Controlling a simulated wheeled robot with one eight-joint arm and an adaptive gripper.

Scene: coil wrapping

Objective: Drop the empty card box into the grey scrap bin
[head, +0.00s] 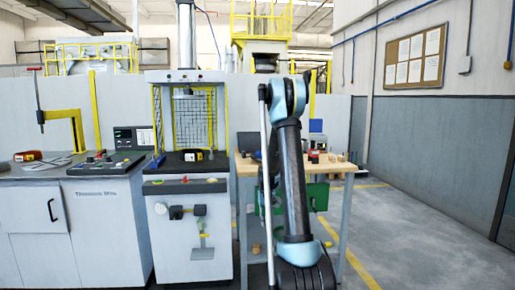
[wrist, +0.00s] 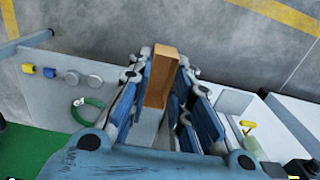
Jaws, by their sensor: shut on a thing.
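In the wrist view, a brown card box (wrist: 162,78) stands between the two blue fingers of my gripper (wrist: 166,72). The fingers are shut on its sides, and its far end sticks out past the fingertips. Grey floor shows beyond that end. In the head view my own arm stands in front of the wooden bench, and neither my gripper nor the box can be made out. I cannot pick out the grey scrap bin for certain in either view.
A light grey surface (wrist: 55,88) with knobs and a green-handled tool (wrist: 88,108) lies left of my gripper in the wrist view. The wooden bench (head: 243,165) carries small items. A grey press (head: 187,235) stands left of it. Open floor (head: 410,235) lies to the right.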

